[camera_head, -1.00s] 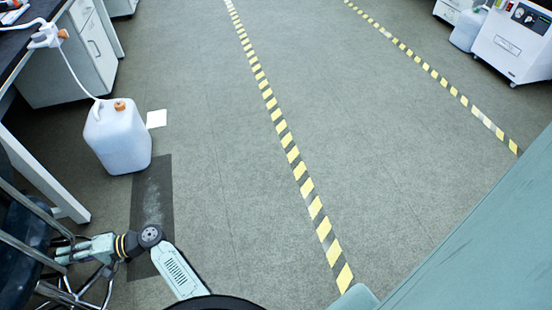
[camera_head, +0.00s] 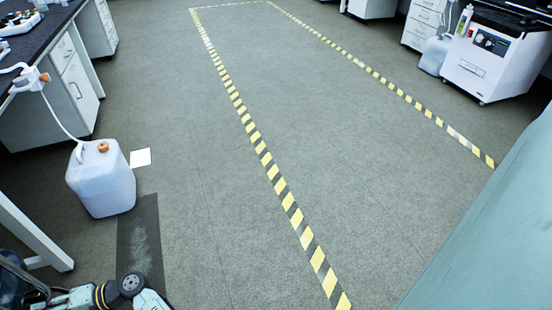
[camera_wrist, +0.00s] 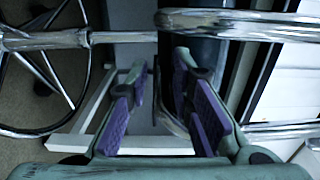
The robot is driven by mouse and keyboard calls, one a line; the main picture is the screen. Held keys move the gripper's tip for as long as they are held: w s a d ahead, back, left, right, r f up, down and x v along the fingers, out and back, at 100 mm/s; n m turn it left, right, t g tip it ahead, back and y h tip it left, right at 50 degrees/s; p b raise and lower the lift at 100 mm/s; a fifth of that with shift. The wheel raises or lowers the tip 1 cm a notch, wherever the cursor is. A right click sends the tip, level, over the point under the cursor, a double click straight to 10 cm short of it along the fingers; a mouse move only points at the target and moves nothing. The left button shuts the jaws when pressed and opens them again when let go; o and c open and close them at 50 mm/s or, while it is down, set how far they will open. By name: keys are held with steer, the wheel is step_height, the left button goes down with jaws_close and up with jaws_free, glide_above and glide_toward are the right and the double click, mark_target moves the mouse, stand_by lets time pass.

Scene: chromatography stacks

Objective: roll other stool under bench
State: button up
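The stool (camera_head: 12,284) shows only in part at the lower left corner of the head view, dark with chrome tubing. In the wrist view its chrome tubes (camera_wrist: 235,22) cross the top and right, and a chrome rod (camera_wrist: 95,38) and a curved ring lie at left. My gripper (camera_wrist: 160,65) has its two purple-padded fingers apart, with a visible gap between them, close to the chrome tubing. I cannot tell whether a finger touches it. The bench (camera_head: 45,45) has a black top and white frame; its white leg (camera_head: 32,228) stands just beyond the stool.
A white jug (camera_head: 100,180) with an orange cap and a tube stands on the floor by the bench. A dark mat (camera_head: 140,240) and a white sheet (camera_head: 140,158) lie beside it. Open floor bounded by yellow-black tape (camera_head: 262,150) extends right. A white machine (camera_head: 490,65) stands far right.

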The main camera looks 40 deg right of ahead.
steer(key=o, duration=0.4)
steer(key=shift+f, duration=0.15)
steer(key=shift+o, duration=0.4)
steer(key=shift+w+r, duration=0.1)
steer(key=shift+r, duration=0.1)
